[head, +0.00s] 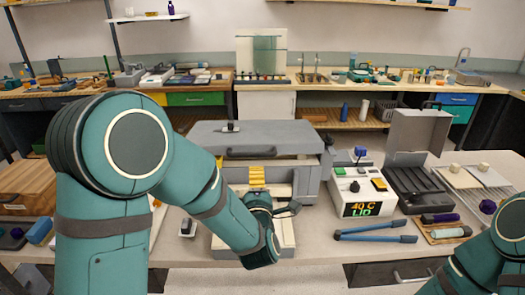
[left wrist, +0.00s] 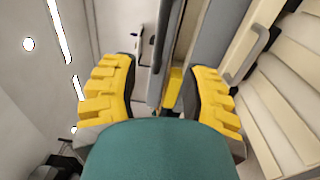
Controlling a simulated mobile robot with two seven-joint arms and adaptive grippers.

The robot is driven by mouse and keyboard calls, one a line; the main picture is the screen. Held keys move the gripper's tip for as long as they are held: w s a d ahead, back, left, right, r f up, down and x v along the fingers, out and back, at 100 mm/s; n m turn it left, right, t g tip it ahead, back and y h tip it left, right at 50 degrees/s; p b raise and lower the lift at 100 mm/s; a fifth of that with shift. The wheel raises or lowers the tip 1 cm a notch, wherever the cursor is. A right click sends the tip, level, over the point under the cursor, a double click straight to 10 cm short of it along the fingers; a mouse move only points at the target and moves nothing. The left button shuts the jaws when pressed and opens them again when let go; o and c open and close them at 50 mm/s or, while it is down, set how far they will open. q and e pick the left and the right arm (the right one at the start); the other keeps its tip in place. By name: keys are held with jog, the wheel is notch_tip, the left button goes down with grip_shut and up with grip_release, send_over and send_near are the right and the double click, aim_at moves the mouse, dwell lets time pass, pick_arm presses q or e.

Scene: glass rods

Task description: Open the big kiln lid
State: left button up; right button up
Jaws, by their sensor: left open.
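The big grey kiln (head: 312,178) stands on the near table, and its lid (head: 205,138) lies shut on top. A dark bar handle (head: 251,152) runs along the lid's front. My left gripper (head: 257,177) is open and empty in front of the kiln, just below the handle. In the left wrist view its yellow ridged fingers (left wrist: 180,95) stand wide apart, with grey bars and a small yellow part beyond them; I cannot tell which bar is the handle. My left forearm hides part of the kiln's front. My right arm shows at the right edge, its gripper out of frame.
A white control box (head: 366,197) reading "40 C LID" stands right of the kiln. Blue-handled pliers (head: 375,232) lie before it. An open grey case (head: 415,185) and a rack (head: 480,177) stand further right. A wooden box (head: 25,185) is at far left.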

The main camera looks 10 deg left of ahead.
aim_at(256, 156)
pick_arm(q)
jog(key=p+x, duration=0.1)
jog(key=x, duration=1.2)
jog(key=shift+f, duration=0.1)
jog(key=shift+o, duration=0.3)
grip_shut()
